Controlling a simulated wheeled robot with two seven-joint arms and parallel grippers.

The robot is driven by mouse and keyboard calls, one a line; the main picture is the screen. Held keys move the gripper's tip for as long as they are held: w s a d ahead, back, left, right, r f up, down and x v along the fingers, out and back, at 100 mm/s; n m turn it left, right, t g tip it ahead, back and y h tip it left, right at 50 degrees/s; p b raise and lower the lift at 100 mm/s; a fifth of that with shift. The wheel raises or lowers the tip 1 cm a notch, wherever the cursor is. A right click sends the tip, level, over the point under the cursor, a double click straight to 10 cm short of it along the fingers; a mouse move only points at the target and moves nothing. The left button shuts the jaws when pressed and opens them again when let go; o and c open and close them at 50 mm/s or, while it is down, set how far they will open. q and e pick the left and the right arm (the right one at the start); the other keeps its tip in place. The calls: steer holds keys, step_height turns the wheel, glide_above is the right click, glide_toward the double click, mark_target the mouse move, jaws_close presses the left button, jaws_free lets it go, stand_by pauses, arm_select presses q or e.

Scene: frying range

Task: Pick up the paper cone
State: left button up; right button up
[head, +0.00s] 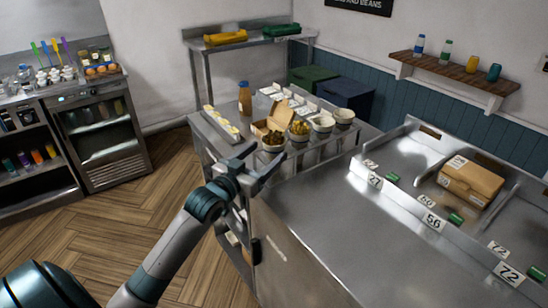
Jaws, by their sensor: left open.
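No paper cone stands out clearly in the head view. Several pale round containers stand along the near right edge of the steel table, some filled with yellow-brown food. They include a front filled one (272,142), another filled one (299,131) and a pale one (322,123). At this size I cannot tell whether any is the cone. My left gripper (264,160) is open and empty, in front of the table's near edge, just below the front container in the picture. My right gripper is out of view.
The steel table also holds an open cardboard box (275,119), a brown bottle (245,98) and a long tray (222,124). A steel counter (325,210) with numbered tags and a brown carton (470,180) fills the right. Wooden floor (150,215) is clear at left.

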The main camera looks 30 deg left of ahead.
mark_target(269, 152)
arm_select(q)
steer(key=shift+w, duration=0.1)
steer(key=w, duration=0.1)
steer(key=w+p, duration=0.2)
steer(key=w, duration=0.1)
steer(key=shift+w+f, duration=0.1)
steer(key=shift+f, duration=0.2)
steer(key=shift+w+f, duration=0.1)
steer(key=shift+w, duration=0.3)
jaws_close()
